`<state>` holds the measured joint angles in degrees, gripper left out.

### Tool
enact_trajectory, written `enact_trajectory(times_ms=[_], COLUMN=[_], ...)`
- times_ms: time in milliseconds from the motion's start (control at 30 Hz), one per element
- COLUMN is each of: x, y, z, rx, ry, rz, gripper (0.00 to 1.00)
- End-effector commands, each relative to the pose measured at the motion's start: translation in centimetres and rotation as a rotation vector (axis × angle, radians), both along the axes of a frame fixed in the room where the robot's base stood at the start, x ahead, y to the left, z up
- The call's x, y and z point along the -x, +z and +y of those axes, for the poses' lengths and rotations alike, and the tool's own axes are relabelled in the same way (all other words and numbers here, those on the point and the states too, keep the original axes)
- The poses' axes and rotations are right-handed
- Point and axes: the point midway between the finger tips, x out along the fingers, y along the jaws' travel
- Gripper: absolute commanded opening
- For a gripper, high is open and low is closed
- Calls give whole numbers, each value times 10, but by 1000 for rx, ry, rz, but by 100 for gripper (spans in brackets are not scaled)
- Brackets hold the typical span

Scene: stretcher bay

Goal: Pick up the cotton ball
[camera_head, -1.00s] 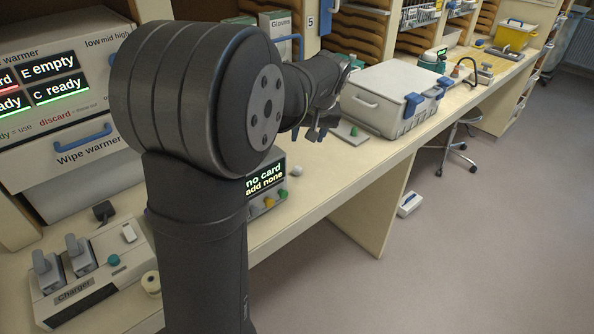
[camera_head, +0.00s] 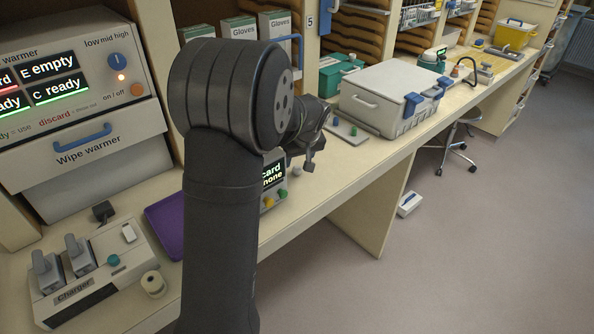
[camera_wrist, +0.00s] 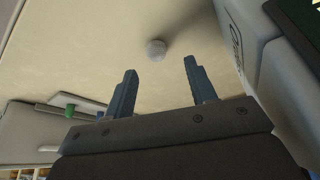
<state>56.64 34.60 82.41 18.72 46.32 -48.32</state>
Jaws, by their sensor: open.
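The cotton ball (camera_wrist: 156,50) is a small, round, pale ball on the cream counter (camera_wrist: 85,50). In the wrist view it lies just beyond my fingertips, roughly midway between them. My gripper (camera_wrist: 160,66) is open, its two dark blue-grey fingers apart with nothing between them. In the head view my gripper (camera_head: 312,156) hangs over the counter beside the small display unit, fingers pointing down.
The display unit (camera_head: 283,191) stands close to my gripper. A grey case with blue latches (camera_head: 381,101) and a flat tray with a green knob (camera_head: 346,131) lie beyond it. A purple tray (camera_head: 166,222) and a charger (camera_head: 88,264) are left. The counter's front edge is near.

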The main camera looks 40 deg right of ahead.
Motion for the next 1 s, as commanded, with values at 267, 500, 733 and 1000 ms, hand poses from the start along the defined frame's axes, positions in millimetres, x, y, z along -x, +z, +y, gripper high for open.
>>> enact_trajectory(times_ms=[267, 500, 733, 1000], x=[-9, -18, -19, -19], y=[-25, -48, -49, -49], z=[-8, -12, -12, -12], rx=[-1, 1, 1, 1], ry=[0, 1, 0, 0], rz=[1, 1, 1, 1], gripper=[51, 51, 51, 4])
